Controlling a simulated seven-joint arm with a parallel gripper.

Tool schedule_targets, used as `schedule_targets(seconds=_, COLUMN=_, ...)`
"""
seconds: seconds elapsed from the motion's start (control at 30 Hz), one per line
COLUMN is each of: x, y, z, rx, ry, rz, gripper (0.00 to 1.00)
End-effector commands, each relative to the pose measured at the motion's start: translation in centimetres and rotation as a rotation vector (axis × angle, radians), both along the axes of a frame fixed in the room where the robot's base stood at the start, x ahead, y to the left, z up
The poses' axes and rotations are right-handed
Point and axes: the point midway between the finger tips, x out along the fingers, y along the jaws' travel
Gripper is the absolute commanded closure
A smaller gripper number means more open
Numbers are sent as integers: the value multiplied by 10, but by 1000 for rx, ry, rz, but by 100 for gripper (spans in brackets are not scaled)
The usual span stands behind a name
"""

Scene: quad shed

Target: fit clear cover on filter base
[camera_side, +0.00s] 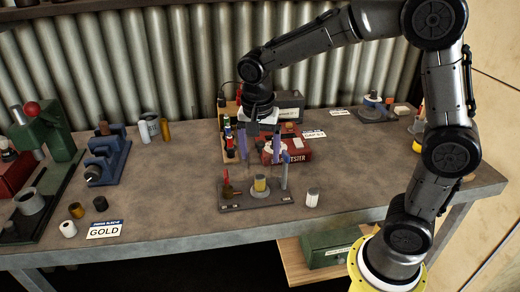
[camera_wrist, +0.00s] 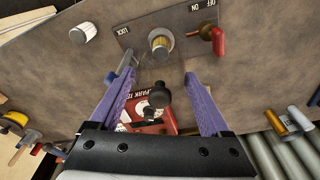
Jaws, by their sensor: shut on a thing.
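The filter base (camera_side: 233,204) is a dark plate on the bench with an upright yellow filter (camera_side: 260,185) at its middle. In the wrist view, the plate (camera_wrist: 185,22) and the pale filter top (camera_wrist: 160,44) lie beyond my fingertips. A red lever (camera_wrist: 218,40) and the words OFF, ON and LOCK show on the plate. My gripper (camera_side: 259,157) points down above the filter, its two purple fingers apart and shut on the clear cover (camera_side: 261,166). The cover is nearly invisible, with only faint edges between the fingertips (camera_wrist: 159,76). Its exact lower edge against the filter is hard to tell.
A red spark tester box (camera_side: 297,147) stands just behind the base. A loose white filter (camera_side: 312,197) stands right of the plate. A blue vise (camera_side: 106,160) and green press (camera_side: 45,140) are at left. The bench between vise and base is clear.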

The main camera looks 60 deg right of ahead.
Motion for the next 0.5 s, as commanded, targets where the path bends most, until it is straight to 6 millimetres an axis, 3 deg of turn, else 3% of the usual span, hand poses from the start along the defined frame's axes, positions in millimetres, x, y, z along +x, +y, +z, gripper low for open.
schedule_targets(seconds=0.5, x=0, y=0, z=-12, rx=0, ry=1, rz=0, gripper=75)
